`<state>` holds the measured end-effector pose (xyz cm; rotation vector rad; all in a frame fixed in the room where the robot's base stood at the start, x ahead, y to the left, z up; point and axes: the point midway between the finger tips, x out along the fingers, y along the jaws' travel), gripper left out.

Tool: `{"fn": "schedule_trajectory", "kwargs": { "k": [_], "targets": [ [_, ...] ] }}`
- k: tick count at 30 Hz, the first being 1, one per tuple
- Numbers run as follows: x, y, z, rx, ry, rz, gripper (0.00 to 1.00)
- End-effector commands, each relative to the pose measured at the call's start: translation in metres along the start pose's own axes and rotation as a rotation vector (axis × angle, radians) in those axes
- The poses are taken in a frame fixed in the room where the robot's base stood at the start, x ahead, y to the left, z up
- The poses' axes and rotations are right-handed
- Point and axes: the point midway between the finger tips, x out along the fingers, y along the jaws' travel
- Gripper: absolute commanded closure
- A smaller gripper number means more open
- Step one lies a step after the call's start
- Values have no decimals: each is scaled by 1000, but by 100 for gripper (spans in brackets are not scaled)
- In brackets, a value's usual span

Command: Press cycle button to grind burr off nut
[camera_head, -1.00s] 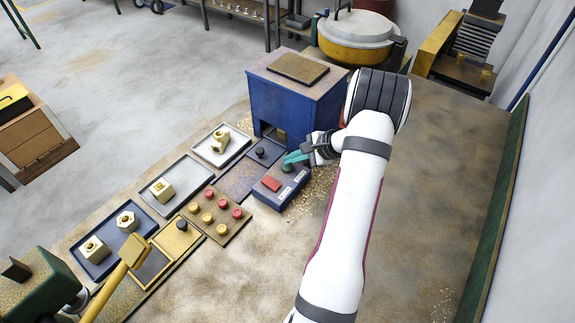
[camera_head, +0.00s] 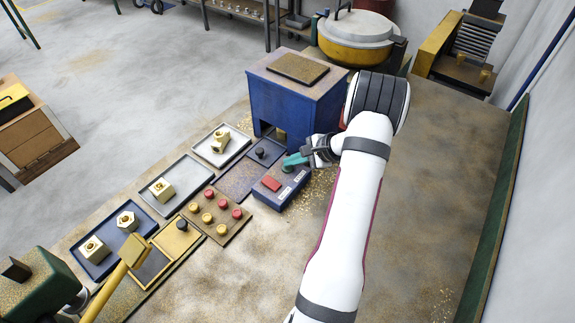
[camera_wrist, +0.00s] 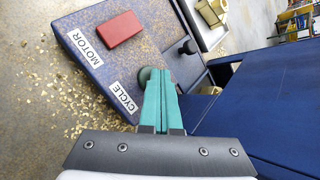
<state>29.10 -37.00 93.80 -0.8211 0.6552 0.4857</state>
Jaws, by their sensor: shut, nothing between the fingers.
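A blue control box (camera_head: 297,186) sits on the bench before the blue machine (camera_head: 290,98). It bears a red MOTOR button (camera_head: 271,184), also clear in the wrist view (camera_wrist: 119,29), and a dark round CYCLE button (camera_wrist: 147,73). My gripper (camera_head: 286,162) has teal fingers shut together and empty. In the wrist view the fingertips (camera_wrist: 158,74) are at the CYCLE button and partly cover it; I cannot tell whether it is pressed down. Brass nuts lie on a blue tray (camera_head: 80,262), a grey tray (camera_head: 178,207) and a white tray (camera_head: 235,151).
A dark knob (camera_head: 261,152) stands on a small plate left of the control box. A board with red and yellow knobs (camera_head: 218,230) lies nearer. A yellow-handled tool (camera_head: 105,290) is at lower left. Brass chips litter the bench, which is bare right of my arm.

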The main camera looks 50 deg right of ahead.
Motion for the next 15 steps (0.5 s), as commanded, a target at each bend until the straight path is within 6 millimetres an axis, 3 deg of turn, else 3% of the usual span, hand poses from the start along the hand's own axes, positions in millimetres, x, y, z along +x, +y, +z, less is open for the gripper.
{"fn": "schedule_trajectory", "kwargs": {
  "k": [15],
  "targets": [
    [-6,-4,4,-1,0,0,100]
  ]
}}
